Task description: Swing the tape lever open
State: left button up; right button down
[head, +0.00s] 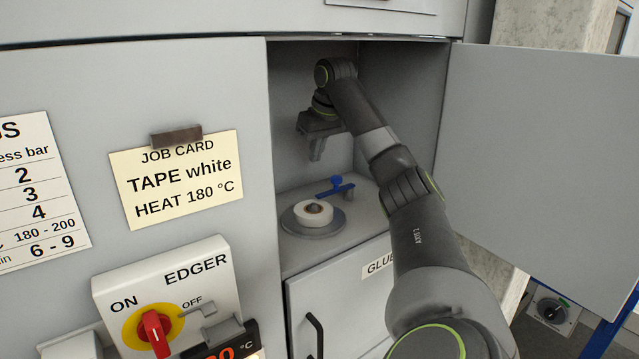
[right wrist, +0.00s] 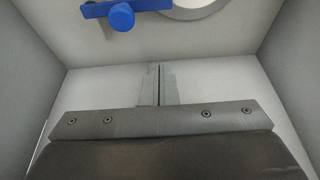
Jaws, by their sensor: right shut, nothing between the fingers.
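The blue tape lever (head: 335,188) with its round knob sits inside the open compartment, beside a roll of white tape (head: 314,212) on a grey round plate (head: 312,230). In the right wrist view the blue lever (right wrist: 122,16) shows at the top, with part of the pale roll or plate (right wrist: 195,8) to its right. My right gripper (head: 317,155) is inside the compartment, above the lever and apart from it. Its fingers are shut and empty, and they also show in the right wrist view (right wrist: 158,85). My left gripper is not in view.
The compartment door (head: 545,170) stands open on the right. Compartment walls are close around my right arm. A job card (head: 180,175) reads TAPE white, HEAT 180 °C. A red rotary switch (head: 157,332) is at lower left, and a closed glue door (head: 345,305) is below the compartment.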

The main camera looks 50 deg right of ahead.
aim_at(336, 185)
jog(key=p+x, duration=0.3)
jog(key=x, duration=0.5)
jog(key=shift+f+p, duration=0.1)
jog(key=shift+p, duration=0.2)
jog(key=shift+s+f, duration=0.15)
jog(key=shift+s, duration=0.15)
jog(key=shift+s+a+p, duration=0.25)
jog(key=shift+s+p, duration=0.1)
jog(key=shift+s, duration=0.4)
jog(key=shift+s+a+p, duration=0.25)
jog(key=shift+s+p, duration=0.1)
jog(key=shift+s, duration=0.4)
jog(key=shift+a, duration=0.1)
